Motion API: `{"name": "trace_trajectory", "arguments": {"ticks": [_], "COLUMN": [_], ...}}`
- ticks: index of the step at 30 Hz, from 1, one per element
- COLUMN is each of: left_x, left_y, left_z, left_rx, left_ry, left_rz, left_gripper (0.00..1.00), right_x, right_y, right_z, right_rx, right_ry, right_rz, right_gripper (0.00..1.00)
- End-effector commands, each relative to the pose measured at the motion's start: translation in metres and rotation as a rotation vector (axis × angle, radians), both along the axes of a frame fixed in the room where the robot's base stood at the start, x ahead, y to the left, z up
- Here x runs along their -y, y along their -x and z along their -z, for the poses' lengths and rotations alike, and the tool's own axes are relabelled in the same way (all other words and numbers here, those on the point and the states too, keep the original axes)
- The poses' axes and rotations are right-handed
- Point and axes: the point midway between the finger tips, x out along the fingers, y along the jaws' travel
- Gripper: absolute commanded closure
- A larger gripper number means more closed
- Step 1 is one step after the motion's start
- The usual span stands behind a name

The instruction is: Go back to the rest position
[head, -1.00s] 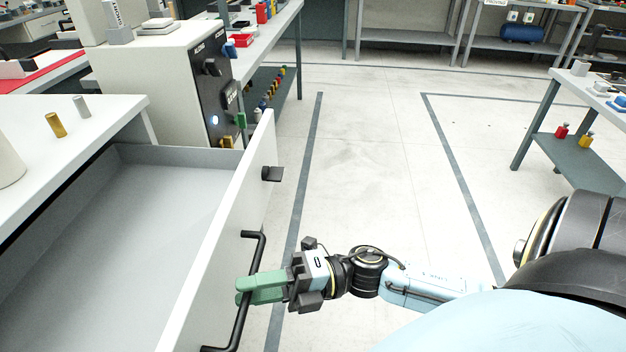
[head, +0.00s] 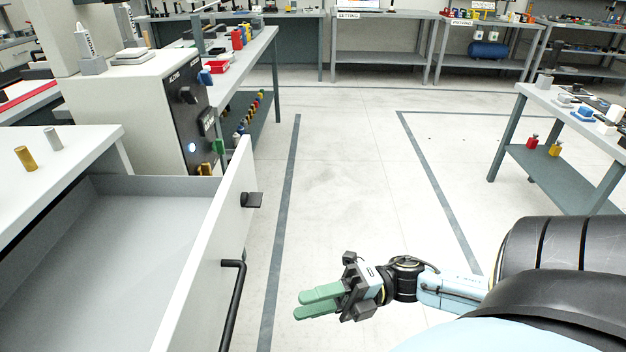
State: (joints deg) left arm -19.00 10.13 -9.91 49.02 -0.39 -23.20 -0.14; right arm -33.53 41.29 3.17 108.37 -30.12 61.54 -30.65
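My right gripper (head: 308,304), with two green fingers, is in the lower middle of the head view. Its fingers are a little apart, with nothing between them, and point left toward the drawer front. It is clear of the black bar handle (head: 232,305), with a gap of floor showing between them. The drawer (head: 130,240) stands pulled out and looks empty inside. My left gripper is not in view.
A brass cylinder (head: 26,158) and a grey cylinder (head: 53,139) stand on the cabinet top at left. A machine with a black control panel (head: 190,110) is behind the drawer. A table (head: 535,95) stands at right. The middle floor is clear.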

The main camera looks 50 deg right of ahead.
Motion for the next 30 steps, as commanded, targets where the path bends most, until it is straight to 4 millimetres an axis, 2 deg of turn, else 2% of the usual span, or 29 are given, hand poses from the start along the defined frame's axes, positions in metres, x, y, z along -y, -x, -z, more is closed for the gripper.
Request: {"name": "trace_trajectory", "arguments": {"ticks": [10,14,17,19,22,26,27,29,30], "left_x": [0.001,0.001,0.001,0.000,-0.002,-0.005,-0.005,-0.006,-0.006], "left_y": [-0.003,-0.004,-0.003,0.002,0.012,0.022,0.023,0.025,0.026], "left_z": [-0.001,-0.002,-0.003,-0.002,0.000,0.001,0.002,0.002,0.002], "left_rx": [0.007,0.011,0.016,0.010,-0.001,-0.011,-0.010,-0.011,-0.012], "left_ry": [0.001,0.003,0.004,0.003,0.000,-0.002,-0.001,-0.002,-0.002], "left_rz": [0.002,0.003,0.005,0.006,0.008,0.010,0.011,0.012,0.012], "left_gripper": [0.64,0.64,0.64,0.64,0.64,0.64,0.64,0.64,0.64], "right_x": [0.001,0.015,0.042,0.065,0.095,0.118,0.121,0.123,0.121], "right_y": [-0.002,-0.019,-0.042,-0.053,-0.053,-0.025,-0.011,0.015,0.034], "right_z": [0.002,0.026,0.072,0.117,0.188,0.281,0.308,0.346,0.370], "right_rx": [-0.008,-0.106,-0.285,-0.446,-0.690,-1.004,-1.099,-1.242,-1.336], "right_ry": [-0.002,-0.026,-0.074,-0.119,-0.187,-0.269,-0.289,-0.317,-0.331], "right_rz": [0.009,0.123,0.314,0.476,0.703,0.970,1.048,1.161,1.234], "right_gripper": [0.66,0.66,0.66,0.66,0.66,0.66,0.66,0.66,0.66]}}
